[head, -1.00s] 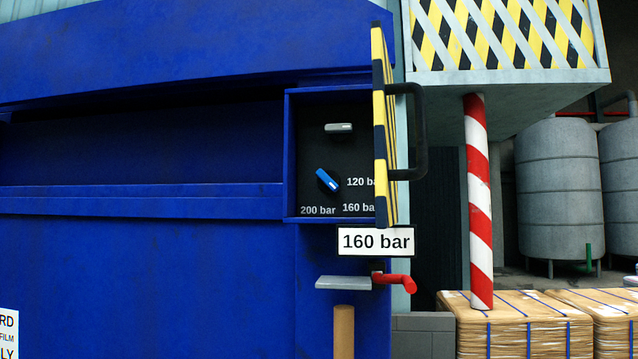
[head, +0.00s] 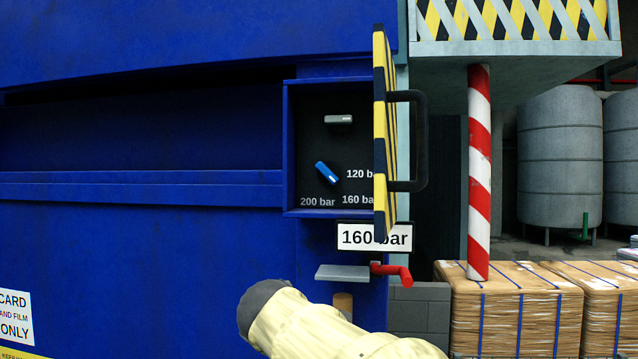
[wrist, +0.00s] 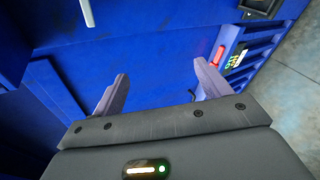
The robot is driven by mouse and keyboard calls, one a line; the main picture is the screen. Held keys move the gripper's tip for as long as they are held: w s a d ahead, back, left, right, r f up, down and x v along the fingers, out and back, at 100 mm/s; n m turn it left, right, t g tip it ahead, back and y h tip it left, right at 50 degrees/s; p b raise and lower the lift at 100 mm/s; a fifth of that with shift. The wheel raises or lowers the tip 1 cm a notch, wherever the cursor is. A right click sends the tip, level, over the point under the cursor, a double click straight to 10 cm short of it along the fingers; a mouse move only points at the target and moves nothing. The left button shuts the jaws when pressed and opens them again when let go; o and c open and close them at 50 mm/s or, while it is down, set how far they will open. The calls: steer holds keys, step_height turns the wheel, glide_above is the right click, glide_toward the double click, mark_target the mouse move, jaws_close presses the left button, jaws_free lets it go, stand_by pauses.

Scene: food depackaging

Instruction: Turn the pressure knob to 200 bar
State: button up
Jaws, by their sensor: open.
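The blue pressure knob (head: 327,172) sits in a dark recessed panel on the blue machine in the head view. Its white mark is at its lower right end, toward the 160 bar label (head: 357,199). The 200 bar label (head: 317,202) is below and left of the knob. A sign (head: 355,237) under the panel reads 160 bar. My gripper (wrist: 161,78) shows in the wrist view with its fingers apart and nothing between them, facing blue machine surfaces. The knob cannot be made out there, and the gripper's fingers do not show in the head view.
A grey knob (head: 338,119) is above the blue one. The striped panel door (head: 379,115) stands open at the panel's right, its black handle (head: 421,140) sticking out. A grey ledge (head: 342,272) and red lever (head: 396,272) are below the sign. Wrapped cardboard stacks (head: 515,310) stand right.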

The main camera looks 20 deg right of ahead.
mark_target(327, 173)
steer(key=s+d+r+n+t+h+p, duration=0.1)
steer(key=s+r+n+t+h, duration=0.1)
steer(key=r, duration=1.1)
steer(key=s+d+r+n+t+h+p, duration=0.1)
steer(key=s+r+n+t+h, duration=0.1)
steer(key=r, duration=1.1)
steer(key=shift+s+d+r+n+h, duration=0.2)
steer(key=shift+s+n+h, duration=0.1)
steer(key=shift+h, duration=0.1)
steer(key=shift+w+p, duration=0.1)
steer(key=shift+p, duration=0.2)
steer(key=p+x, duration=0.6)
steer(key=x, duration=1)
steer(key=shift+w+d, duration=0.15)
steer(key=shift+d, duration=0.05)
steer(key=shift+w+d+f, duration=0.15)
steer(key=shift+w+d, duration=0.1)
steer(key=shift+w, duration=0.25)
steer(key=shift+s, duration=0.15)
steer(key=shift+c, duration=0.3)
steer(key=c, duration=0.9)
